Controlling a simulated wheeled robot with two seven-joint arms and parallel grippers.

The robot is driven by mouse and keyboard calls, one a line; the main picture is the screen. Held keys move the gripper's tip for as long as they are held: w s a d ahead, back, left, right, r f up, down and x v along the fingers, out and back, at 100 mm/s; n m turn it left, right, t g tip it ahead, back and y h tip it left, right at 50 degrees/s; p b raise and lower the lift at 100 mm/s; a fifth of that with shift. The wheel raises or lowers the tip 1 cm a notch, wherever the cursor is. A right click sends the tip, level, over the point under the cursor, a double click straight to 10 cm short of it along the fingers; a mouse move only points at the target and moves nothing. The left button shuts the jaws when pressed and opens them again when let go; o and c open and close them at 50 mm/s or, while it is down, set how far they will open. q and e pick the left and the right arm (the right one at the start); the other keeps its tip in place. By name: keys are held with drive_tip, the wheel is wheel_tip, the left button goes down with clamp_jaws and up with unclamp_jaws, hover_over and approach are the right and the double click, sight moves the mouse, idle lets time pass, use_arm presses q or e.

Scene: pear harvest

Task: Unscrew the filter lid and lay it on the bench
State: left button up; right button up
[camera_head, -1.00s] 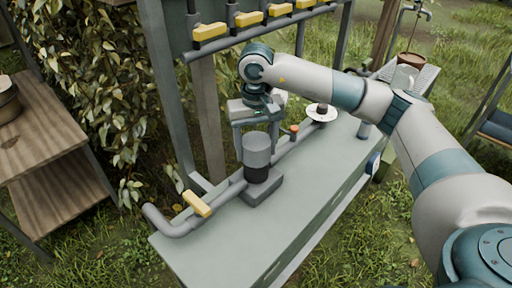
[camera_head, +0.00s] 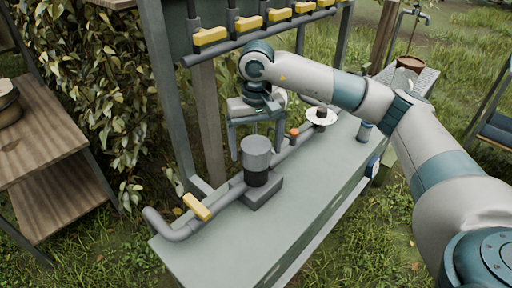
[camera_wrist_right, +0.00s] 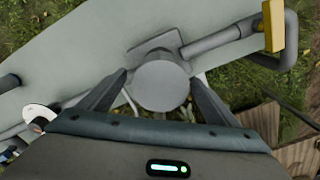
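The filter (camera_head: 256,160) stands upright on the bench (camera_head: 222,248), a grey cylinder with a black lower band on a square base in the pipe line. Its round grey lid (camera_wrist_right: 160,86) shows from above in the right wrist view. My right gripper (camera_head: 256,150) points down at the filter, its two fingers apart on either side of the lid. In the right wrist view the fingertips (camera_wrist_right: 157,78) lie close to the lid's edges; I cannot tell whether they touch. My left gripper is not in view.
A pipe with a yellow handle (camera_head: 196,206) runs along the bench. Behind the filter are an orange-capped fitting (camera_head: 294,133), a white disc (camera_head: 322,116) and a small blue-grey cup (camera_head: 365,131). The bench's front right surface is clear. Yellow-handled valves (camera_head: 211,37) hang above.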

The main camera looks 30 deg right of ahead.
sight(256, 144)
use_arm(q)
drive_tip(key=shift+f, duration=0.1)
use_arm(e)
drive_tip(key=shift+f, duration=0.2)
use_arm(q)
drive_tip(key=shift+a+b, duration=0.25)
drive_tip(key=shift+b, duration=0.2)
use_arm(e)
wheel_tip(256, 144, up, 18)
drive_tip(key=shift+f, duration=0.25)
